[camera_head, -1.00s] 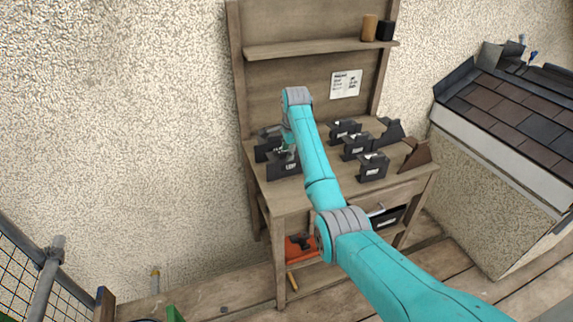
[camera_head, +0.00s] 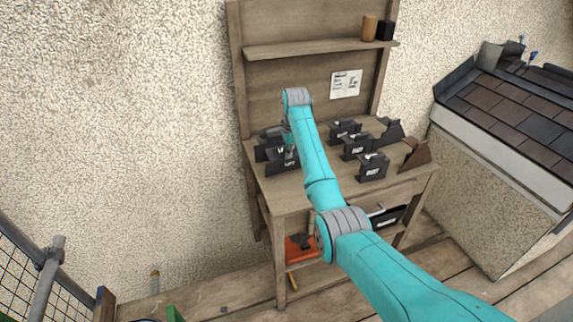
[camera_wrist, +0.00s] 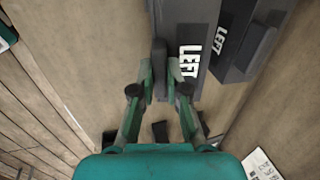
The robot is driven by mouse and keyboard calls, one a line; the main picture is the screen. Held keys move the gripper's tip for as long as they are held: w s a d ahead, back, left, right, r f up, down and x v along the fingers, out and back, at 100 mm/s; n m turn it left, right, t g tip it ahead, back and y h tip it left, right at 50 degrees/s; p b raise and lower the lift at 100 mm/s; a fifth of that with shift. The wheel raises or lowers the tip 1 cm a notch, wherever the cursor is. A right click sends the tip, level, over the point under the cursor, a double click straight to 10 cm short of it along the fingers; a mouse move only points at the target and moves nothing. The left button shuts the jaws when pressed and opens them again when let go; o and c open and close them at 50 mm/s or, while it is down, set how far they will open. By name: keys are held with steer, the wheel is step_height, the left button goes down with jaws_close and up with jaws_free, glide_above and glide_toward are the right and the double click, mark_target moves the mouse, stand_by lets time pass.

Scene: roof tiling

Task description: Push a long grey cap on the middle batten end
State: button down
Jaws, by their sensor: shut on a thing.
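My gripper (camera_head: 291,155) is down at the left of the workbench, among dark grey pieces. In the wrist view its fingers (camera_wrist: 161,72) are shut on the upright dark grey strip of a grey piece (camera_wrist: 191,22) with a white LEFT label. This piece still appears to be at the bench top. A second grey piece labelled LEFT (camera_wrist: 236,48) stands beside it, apart from the fingers. I take the gripped piece for a grey cap, but cannot tell its length. The tiled roof (camera_head: 515,108) is at the right. I cannot make out the middle batten end.
Several dark labelled pieces (camera_head: 371,167) stand on the bench's right half, with a brown piece (camera_head: 416,153) at its right edge. A shelf (camera_head: 310,46) with two small items is above. An orange box (camera_head: 299,248) sits below. A mesh guard (camera_head: 30,265) is at lower left.

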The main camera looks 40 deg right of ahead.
steer(key=shift+r, duration=0.15)
steer(key=shift+r, duration=2.4)
